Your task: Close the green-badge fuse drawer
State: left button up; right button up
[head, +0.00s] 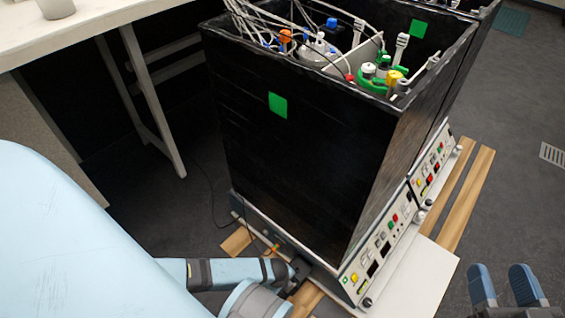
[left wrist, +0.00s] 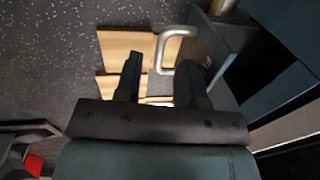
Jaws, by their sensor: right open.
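The black bioreactor box (head: 290,170) bears a green square badge (head: 278,105) on its wall. In the left wrist view a dark drawer-like panel (left wrist: 218,50) stands out beside the dark body and carries a U-shaped metal handle (left wrist: 174,34). No badge shows on this panel. My left gripper (left wrist: 160,82) is open, its fingers apart with the lower end of the handle between or just beyond the tips; contact cannot be told. In the head view the left gripper (head: 298,275) is low by the box's base, partly hidden by its arm. My right gripper (head: 505,285) is open and empty at lower right.
Control panels (head: 376,255) with buttons run along the base's right side. A second unit (head: 435,165) stands behind. Wooden slats (head: 465,200) lie under the units. A white bench (head: 90,25) is at upper left.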

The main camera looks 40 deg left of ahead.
pick_arm(q)
jog(key=shift+w+f+b, duration=0.2)
jog(key=shift+f+b, duration=0.15)
jog(key=shift+f, duration=0.65)
pick_arm(e)
jog(key=shift+w+d+r+n+t, duration=0.2)
jog(key=shift+w+n+t, duration=0.1)
jog(key=shift+n, duration=0.1)
pick_arm(q)
grip_shut()
